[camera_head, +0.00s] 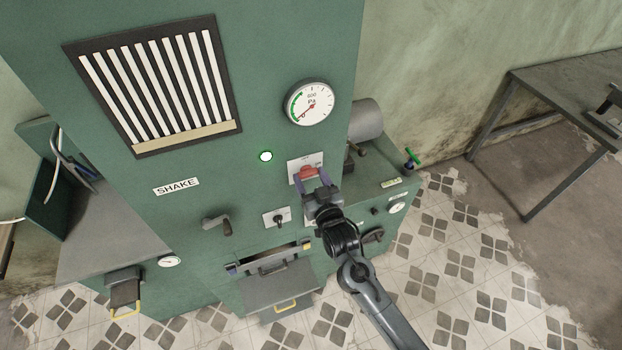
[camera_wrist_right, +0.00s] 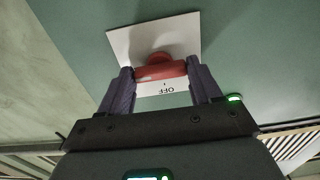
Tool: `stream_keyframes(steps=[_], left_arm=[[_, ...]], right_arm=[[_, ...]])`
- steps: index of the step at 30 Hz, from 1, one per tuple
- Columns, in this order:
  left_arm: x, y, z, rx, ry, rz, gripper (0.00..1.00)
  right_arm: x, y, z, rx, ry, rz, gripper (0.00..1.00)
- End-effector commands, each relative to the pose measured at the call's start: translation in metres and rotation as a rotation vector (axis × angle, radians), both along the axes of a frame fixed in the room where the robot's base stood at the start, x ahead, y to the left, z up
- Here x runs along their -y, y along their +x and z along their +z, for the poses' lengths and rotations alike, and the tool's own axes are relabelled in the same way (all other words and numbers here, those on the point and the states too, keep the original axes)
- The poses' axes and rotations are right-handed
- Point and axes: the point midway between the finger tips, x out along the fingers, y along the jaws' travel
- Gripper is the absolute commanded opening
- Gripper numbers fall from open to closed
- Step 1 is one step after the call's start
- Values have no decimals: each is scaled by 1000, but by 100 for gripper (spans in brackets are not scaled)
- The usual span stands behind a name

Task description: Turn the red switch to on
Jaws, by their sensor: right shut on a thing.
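The red switch (camera_head: 309,171) sits on a white plate on the front of the green machine (camera_head: 225,160). It also shows in the right wrist view (camera_wrist_right: 160,68), where its red handle lies between my fingers and the word OFF reads upside down on the plate (camera_wrist_right: 185,30). My right gripper (camera_head: 312,178) is shut on the red switch, with one purple finger at each end of the handle; it also fills the lower right wrist view (camera_wrist_right: 160,80). The ON marking cannot be made out. My left gripper is not in view.
A green lamp (camera_head: 265,156) glows left of the switch, and a pressure gauge (camera_head: 309,104) is above it. A small black switch (camera_head: 277,217) and a lever (camera_head: 217,223) are lower left. A grey table (camera_head: 570,85) stands at the right.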

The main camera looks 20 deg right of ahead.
Motion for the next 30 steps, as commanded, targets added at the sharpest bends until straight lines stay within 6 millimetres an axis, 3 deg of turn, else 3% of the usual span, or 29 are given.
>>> stream_keyframes(steps=[5,6,10,22,30], left_arm=[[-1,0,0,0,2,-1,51],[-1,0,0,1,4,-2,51],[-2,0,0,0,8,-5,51],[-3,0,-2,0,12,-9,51],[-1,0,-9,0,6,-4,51]], right_arm=[[0,0,-1,-2,3,-2,33],[0,0,-1,-2,3,-2,70],[0,0,0,-1,2,-1,89],[0,-6,-1,0,1,-1,89],[1,-44,-3,-1,2,-1,89]])
